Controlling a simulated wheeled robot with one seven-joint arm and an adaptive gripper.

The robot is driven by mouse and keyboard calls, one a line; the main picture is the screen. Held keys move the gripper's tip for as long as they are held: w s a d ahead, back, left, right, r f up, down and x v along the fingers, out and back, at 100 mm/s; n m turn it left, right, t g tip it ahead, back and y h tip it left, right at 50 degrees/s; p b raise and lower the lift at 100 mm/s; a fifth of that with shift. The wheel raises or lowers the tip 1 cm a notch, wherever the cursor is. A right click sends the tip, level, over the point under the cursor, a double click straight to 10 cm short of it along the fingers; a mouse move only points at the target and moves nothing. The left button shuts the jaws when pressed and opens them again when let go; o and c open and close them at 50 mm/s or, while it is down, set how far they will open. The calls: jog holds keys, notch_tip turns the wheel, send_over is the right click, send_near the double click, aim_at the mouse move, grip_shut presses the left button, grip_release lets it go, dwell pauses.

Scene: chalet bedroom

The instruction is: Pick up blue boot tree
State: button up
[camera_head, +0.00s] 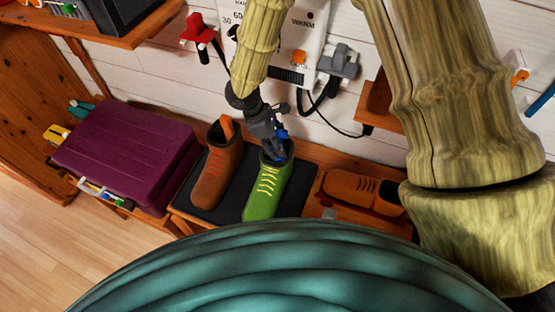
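A small blue piece, seemingly the blue boot tree (282,134), shows at the mouth of the green boot (265,190) with yellow laces. The boot stands upright on a dark mat. My gripper (277,148) points down from above into the boot's opening, right at the blue piece. Its dark fingers overlap the blue, and the boot's rim hides the lower part. I cannot tell whether the fingers are closed on it.
A brown boot (214,175) with an orange insert (228,130) stands close on the left. A brown shoe (357,188) lies right on the wooden bench. A purple suitcase (130,152) is at left. A white wall unit (300,40) with cables hangs behind my arm.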

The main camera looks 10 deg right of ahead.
grip_shut()
jog(key=shift+r, duration=0.15)
